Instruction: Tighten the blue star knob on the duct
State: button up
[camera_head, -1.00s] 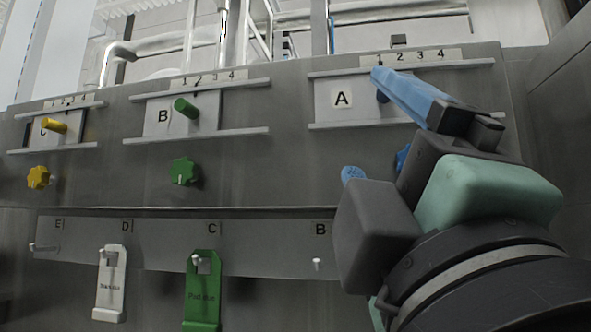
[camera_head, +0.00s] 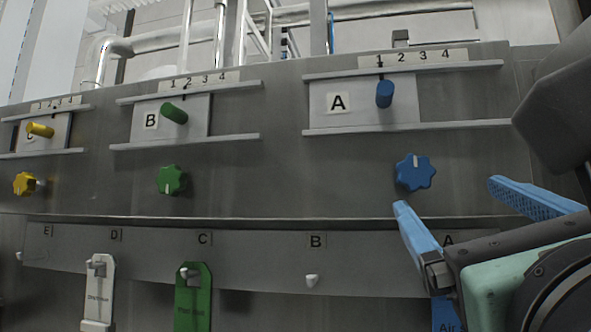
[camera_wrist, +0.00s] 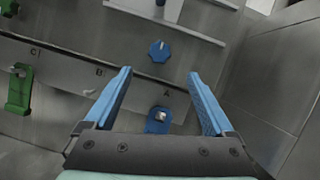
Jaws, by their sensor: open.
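The blue star knob (camera_head: 416,172) sits on the grey panel below slider A, with a white mark near its top. It also shows in the wrist view (camera_wrist: 159,50), ahead of and between my fingers. My gripper (camera_head: 448,195) has blue fingers that are spread apart and empty. It is below and to the right of the knob in the head view, apart from it. In the wrist view my gripper (camera_wrist: 158,72) shows both fingertips, with the knob beyond them. The blue slider handle (camera_head: 384,94) of A stands near mark 1.
A green star knob (camera_head: 171,180) and a yellow star knob (camera_head: 25,184) are to the left. Below runs a hook rail with a green tag (camera_head: 193,300), a white tag (camera_head: 98,300) and a blue tag (camera_wrist: 158,121) under A. A wall stands at the right.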

aim_at(417, 175)
jog(key=p+x, duration=0.5)
jog(key=x, duration=0.5)
jog(key=shift+w+r+p, duration=0.25)
jog(key=shift+w+p, duration=0.05)
jog(key=shift+p, duration=0.1)
jog(key=shift+w+d+f, duration=0.1)
jog(key=shift+w+d, duration=0.05)
jog(key=shift+w, duration=0.2)
jog(key=shift+c, duration=0.3)
jog(key=shift+s, duration=0.1)
jog(key=c, duration=1.3)
jog(key=shift+m, duration=0.3)
